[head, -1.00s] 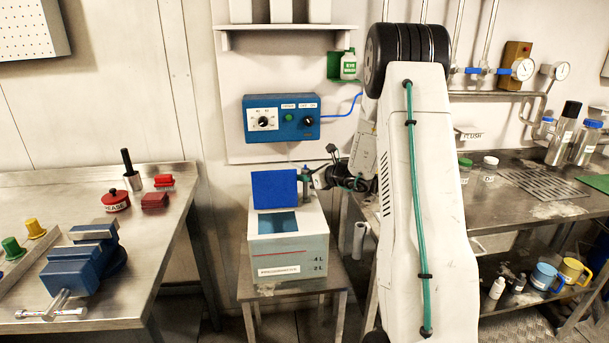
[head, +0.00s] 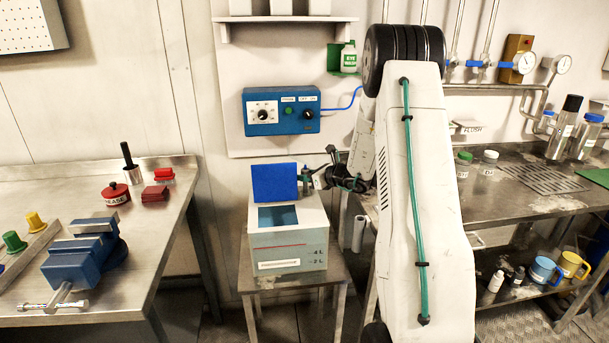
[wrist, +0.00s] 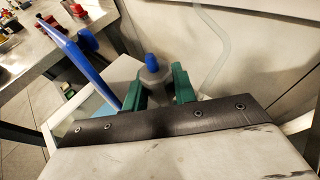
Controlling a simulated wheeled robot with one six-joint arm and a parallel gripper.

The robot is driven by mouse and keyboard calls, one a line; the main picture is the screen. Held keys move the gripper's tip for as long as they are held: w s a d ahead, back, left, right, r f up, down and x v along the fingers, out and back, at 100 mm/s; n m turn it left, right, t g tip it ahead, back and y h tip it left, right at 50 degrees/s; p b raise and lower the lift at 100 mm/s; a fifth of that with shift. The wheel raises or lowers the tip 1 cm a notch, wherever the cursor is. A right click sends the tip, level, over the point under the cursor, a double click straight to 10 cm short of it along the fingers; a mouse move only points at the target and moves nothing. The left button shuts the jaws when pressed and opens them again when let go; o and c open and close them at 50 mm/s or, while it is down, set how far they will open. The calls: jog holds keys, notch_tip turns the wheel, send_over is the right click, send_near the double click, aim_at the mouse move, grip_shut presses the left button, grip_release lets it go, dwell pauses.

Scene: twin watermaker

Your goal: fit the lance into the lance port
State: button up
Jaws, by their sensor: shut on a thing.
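The lance (wrist: 152,72) is a grey cylinder with a blue top, upright between my green fingers in the wrist view. My gripper (wrist: 156,84) is shut on it. In the head view the lance (head: 305,180) shows as a small dark upright piece by the right rear corner of the white tank (head: 316,222), just right of its raised blue lid (head: 274,183). My gripper (head: 311,180) reaches it from the right. The lance port cannot be made out, and the lance's lower end is hidden. I cannot tell whether it is in a port.
The tank stands on a small metal stand (head: 335,285). The raised lid (wrist: 76,55) is close on the left in the wrist view. A blue control box (head: 282,111) and a clear hose (wrist: 222,55) are behind. Benches stand left (head: 160,225) and right (head: 530,205).

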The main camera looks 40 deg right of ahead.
jog(key=shift+f, duration=2)
jog(key=o, duration=0.9)
send_near(305, 186)
jog(key=w, duration=0.1)
jog(key=w+f, duration=0.1)
jog(key=shift+w+d, duration=0.15)
jog(key=shift+w, duration=0.2)
